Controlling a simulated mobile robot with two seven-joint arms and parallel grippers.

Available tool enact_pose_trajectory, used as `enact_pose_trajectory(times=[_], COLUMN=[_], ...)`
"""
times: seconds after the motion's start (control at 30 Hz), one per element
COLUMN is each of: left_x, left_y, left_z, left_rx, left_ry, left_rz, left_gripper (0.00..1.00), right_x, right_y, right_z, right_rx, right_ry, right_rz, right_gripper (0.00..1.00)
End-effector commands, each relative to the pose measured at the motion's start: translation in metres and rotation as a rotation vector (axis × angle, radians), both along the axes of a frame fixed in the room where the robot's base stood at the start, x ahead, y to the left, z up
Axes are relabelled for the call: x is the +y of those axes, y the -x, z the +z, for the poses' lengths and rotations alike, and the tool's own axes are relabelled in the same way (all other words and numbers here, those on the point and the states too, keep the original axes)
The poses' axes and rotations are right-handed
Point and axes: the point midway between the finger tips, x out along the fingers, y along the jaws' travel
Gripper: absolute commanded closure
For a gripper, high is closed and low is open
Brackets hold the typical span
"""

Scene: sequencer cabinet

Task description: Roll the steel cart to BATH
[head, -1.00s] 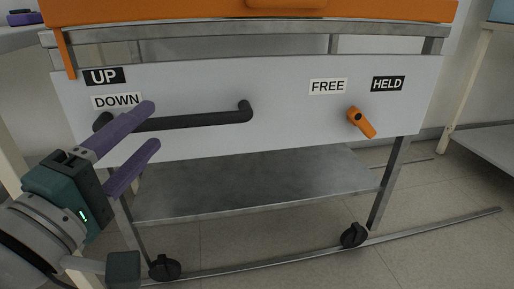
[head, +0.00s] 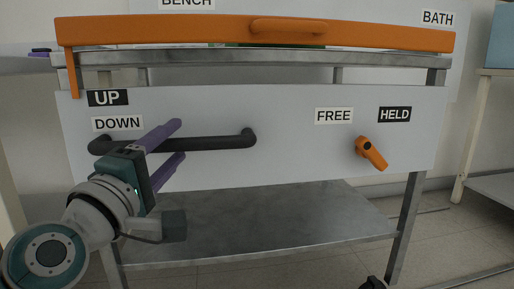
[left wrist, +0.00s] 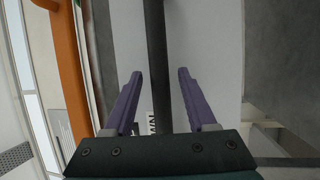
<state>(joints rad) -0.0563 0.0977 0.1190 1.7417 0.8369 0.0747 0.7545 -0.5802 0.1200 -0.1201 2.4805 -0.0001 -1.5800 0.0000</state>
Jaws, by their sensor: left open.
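The steel cart (head: 300,215) stands ahead with a white front panel (head: 290,105). A dark bar handle (head: 215,143) runs across the panel's left half. My left gripper (head: 180,140) is open, its purple fingers one above and one below the handle. In the left wrist view the dark bar (left wrist: 157,60) passes between the open fingers (left wrist: 160,75), with gaps on both sides. An orange knob (head: 371,153) sits under the FREE (head: 333,116) and HELD (head: 394,114) labels, tilted down right. The BATH sign (head: 437,18) is at the upper right. My right gripper is not in view.
An orange bar with a raised grip (head: 288,27) spans the cart's top. UP (head: 108,98) and DOWN (head: 117,123) labels sit above the handle's left end. A bench (head: 490,130) stands at the right. A rail (head: 480,278) lies on the floor.

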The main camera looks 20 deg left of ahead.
Motion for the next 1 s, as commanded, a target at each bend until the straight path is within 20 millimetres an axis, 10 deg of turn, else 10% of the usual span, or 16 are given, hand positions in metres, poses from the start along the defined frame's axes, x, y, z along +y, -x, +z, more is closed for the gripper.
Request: enact_pose_trajectory(times=[0.33, 0.83, 1.0], left_x=[0.0003, 0.0002, 0.0002], left_y=[-0.0038, -0.0037, -0.0037], left_z=[0.0007, 0.0009, 0.0010], left_rx=[0.001, 0.001, 0.000], left_ry=[0.000, 0.000, 0.000], left_rz=[-0.001, -0.001, -0.001], left_gripper=[0.44, 1.00, 1.00], right_x=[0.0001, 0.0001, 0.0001], right_y=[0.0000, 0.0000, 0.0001], right_z=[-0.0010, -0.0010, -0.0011], right_rx=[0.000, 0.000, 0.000], right_ry=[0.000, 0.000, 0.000], right_rz=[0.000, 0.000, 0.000], right_gripper=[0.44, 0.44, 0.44])
